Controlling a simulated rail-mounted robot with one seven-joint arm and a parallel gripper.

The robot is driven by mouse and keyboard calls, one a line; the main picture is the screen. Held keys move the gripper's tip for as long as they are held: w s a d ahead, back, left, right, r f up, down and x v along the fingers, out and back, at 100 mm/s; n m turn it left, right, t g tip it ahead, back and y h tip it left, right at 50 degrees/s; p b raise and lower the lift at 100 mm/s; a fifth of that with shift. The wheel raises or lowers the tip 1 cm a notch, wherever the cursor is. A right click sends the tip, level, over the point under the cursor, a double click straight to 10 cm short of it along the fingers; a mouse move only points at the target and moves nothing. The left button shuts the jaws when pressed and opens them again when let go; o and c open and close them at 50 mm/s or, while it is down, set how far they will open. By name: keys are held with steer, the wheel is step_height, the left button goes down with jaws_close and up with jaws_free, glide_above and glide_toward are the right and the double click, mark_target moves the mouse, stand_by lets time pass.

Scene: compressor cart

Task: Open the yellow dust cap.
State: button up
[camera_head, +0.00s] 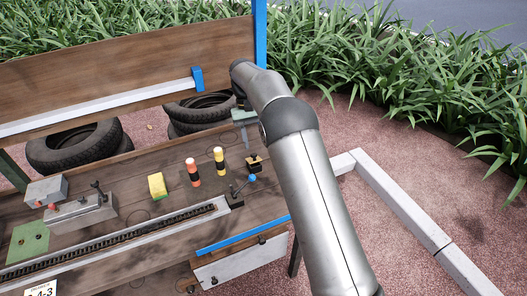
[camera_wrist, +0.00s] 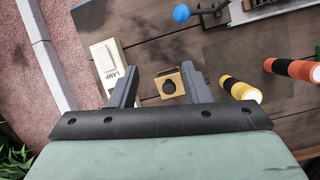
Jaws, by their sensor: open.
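A short post with a yellow top and black and yellow bands (camera_head: 219,157) stands on the wooden bench; it also shows in the wrist view (camera_wrist: 240,90). I take its yellow end as the dust cap, but cannot be sure. A similar post with orange and black bands (camera_head: 193,170) stands left of it. A small yellowish square block with a dark round centre (camera_wrist: 170,86) lies between my fingers in the wrist view. My gripper (camera_wrist: 158,75) is open, pointing down above the bench. It holds nothing, and the yellow-banded post is outside its fingers.
A blue-knobbed lever (camera_head: 252,178) stands close to the posts. A pale box marked LAMP (camera_wrist: 108,60) is beside one finger. A yellow block (camera_head: 157,185), a long rail (camera_head: 120,240) and a grey fixture (camera_head: 80,213) occupy the bench. A wooden back panel (camera_head: 110,65) rises behind.

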steer(key=s+d+r+b, duration=0.2)
steer(key=s+r, duration=0.3)
steer(key=s, duration=0.4)
steer(key=shift+s+d+b, duration=0.25)
steer(key=shift+d+b, duration=0.1)
steer(key=shift+b, duration=0.15)
